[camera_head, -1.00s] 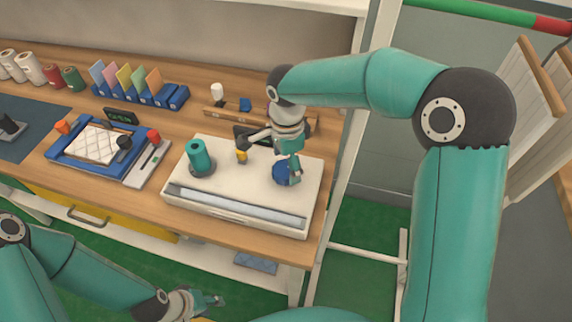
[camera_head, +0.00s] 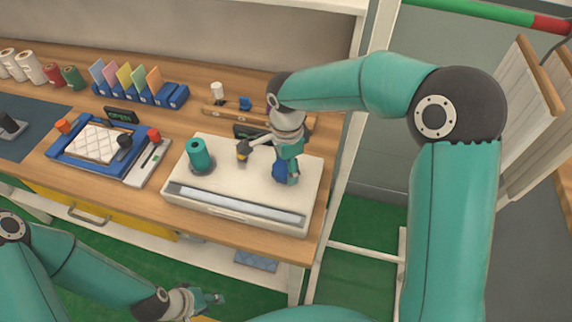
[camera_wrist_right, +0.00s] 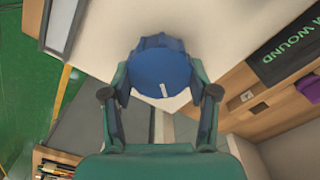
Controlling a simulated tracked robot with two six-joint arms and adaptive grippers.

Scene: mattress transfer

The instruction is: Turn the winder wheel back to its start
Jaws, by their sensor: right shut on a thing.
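The blue winder wheel (camera_head: 280,172) sits on the right part of the white winder box (camera_head: 235,190). My right gripper (camera_head: 288,176) is over it from above and partly hides it. In the right wrist view the wheel (camera_wrist_right: 160,72) is a round blue disc with a small white mark, between the fingers of my right gripper (camera_wrist_right: 160,88), which are closed against its sides. A teal spool (camera_head: 200,153) stands upright on the left of the box. My left gripper (camera_head: 212,299) is low at the front, away from the table; its fingers are too small to judge.
A blue tray (camera_head: 75,155) with a quilted white pad and a white panel with a red-knobbed lever (camera_head: 153,136) lie left of the box. A dark sign (camera_wrist_right: 288,55) reading "WOUND" stands near the wheel. Colored cards (camera_head: 125,80) stand behind.

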